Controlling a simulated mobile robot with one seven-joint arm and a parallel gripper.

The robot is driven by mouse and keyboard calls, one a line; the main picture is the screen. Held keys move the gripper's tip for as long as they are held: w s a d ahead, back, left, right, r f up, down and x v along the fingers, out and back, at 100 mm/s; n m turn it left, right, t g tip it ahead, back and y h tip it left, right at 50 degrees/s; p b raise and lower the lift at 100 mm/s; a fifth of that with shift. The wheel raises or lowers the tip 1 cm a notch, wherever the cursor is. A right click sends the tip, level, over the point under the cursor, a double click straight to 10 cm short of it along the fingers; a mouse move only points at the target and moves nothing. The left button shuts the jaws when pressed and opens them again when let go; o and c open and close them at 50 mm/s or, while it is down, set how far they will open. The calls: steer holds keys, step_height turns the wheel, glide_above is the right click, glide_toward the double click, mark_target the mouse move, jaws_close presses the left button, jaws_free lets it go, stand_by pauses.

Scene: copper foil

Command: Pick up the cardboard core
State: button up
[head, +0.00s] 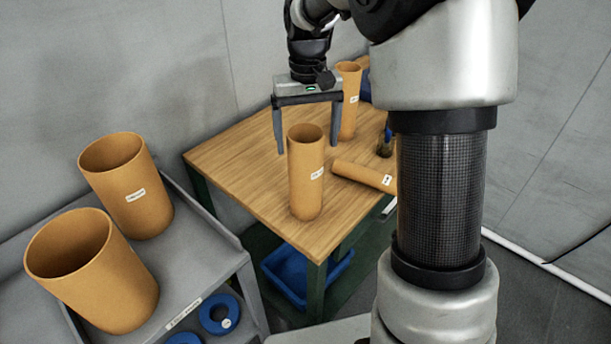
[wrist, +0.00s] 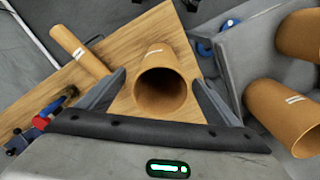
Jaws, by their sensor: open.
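An upright tan cardboard core (head: 306,178) with a white label stands near the front corner of the wooden table (head: 240,160). In the wrist view its open top (wrist: 160,88) faces the camera, between the spread fingers. My gripper (head: 308,147) is open and empty. It points down over the table, and its fingers (wrist: 159,76) appear on either side of this core in the wrist view. How far the fingertips are above or behind the rim is hard to tell. A second core (head: 366,176) lies on its side to the right. A third (head: 349,105) stands behind, beside the right finger.
Two wider cores (head: 140,205) (head: 105,280) stand on a grey cart (head: 185,280) at left, with blue rings (head: 220,316) below them. A blue bin (head: 300,278) sits under the table. A red-and-blue tool (wrist: 45,115) shows at left in the wrist view. The table's left part is clear.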

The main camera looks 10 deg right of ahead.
mark_target(306, 163)
steer(key=f, duration=0.8)
steer(key=shift+w+a+f, duration=0.1)
steer(key=shift+w+f, duration=0.05)
steer(key=shift+w, duration=0.1)
steer(key=c, duration=1.3)
